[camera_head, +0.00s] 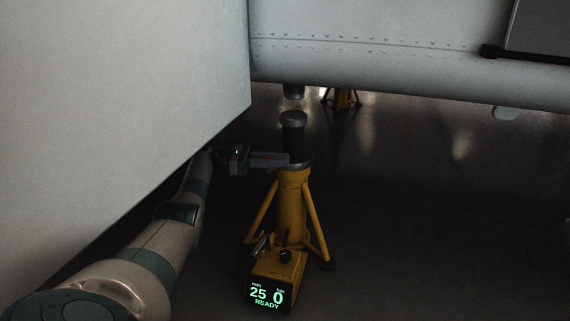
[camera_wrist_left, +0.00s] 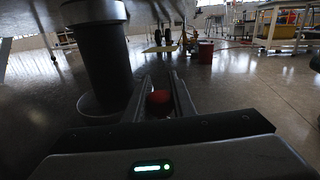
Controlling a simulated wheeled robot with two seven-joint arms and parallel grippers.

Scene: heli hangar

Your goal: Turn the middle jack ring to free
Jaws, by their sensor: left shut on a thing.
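The yellow jack (camera_head: 291,205) stands upright on the floor under the fuselage, with a dark ram and rounded cap (camera_head: 293,120) rising from its top. A grey ring (camera_head: 301,163) sits around the ram where it enters the yellow body; it also shows in the left wrist view (camera_wrist_left: 93,107). My left gripper (camera_head: 281,160) reaches the ring from the left. Its fingers are shut on a red-tipped part beside the ring (camera_wrist_left: 159,97), which looks like the ring's handle. The fingers hide most of it. My right gripper is not in view.
A lit display (camera_head: 267,295) on the jack base reads 25, 0 and READY. The grey fuselage (camera_head: 400,55) hangs low above; a pale panel (camera_head: 120,70) fills the left. Another yellow jack (camera_head: 342,99) stands behind. A red bucket (camera_wrist_left: 206,51) and benches are farther off.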

